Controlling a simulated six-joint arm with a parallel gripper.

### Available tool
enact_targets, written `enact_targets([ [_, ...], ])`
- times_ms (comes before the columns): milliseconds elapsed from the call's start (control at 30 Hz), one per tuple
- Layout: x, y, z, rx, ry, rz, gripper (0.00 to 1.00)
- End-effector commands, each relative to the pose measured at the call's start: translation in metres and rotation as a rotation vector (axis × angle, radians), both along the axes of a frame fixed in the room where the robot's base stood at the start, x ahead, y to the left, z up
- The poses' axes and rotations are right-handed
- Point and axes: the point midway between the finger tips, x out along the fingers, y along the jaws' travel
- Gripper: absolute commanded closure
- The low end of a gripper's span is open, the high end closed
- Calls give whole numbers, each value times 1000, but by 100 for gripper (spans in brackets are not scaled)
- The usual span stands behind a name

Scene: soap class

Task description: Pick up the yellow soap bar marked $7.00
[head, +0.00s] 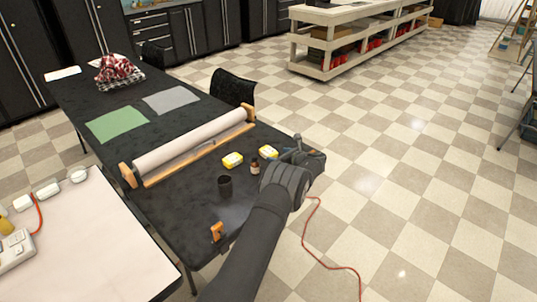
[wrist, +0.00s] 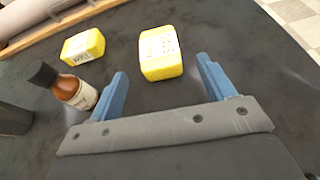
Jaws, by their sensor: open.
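Two yellow soap bars with white labels lie on the black table. One soap bar (wrist: 161,53) is ahead of and between the blue fingers of my gripper (wrist: 163,85) in the wrist view; it also shows in the head view (head: 268,151). The other soap bar (wrist: 83,46) lies to its left in the wrist view and shows in the head view (head: 232,160). The label prices are too small to read. My gripper is open and empty, with neither finger touching a bar. In the head view my arm hides part of the gripper.
A brown bottle with a black cap (wrist: 70,88) stands just left of the left finger. A black cup (head: 225,186) stands farther left. A paper roll on a wooden holder (head: 190,145) lies behind the soaps. An orange-handled tool (head: 217,231) is near the front table edge.

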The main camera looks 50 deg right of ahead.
Motion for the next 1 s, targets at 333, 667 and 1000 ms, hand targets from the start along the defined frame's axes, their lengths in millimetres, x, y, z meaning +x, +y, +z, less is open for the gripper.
enact_targets([
  [333,34,-3,-15,0,0,0,25],
  [667,36,-3,-16,1,0,0,36],
  [1000,36,-3,-15,0,0,0,80],
])
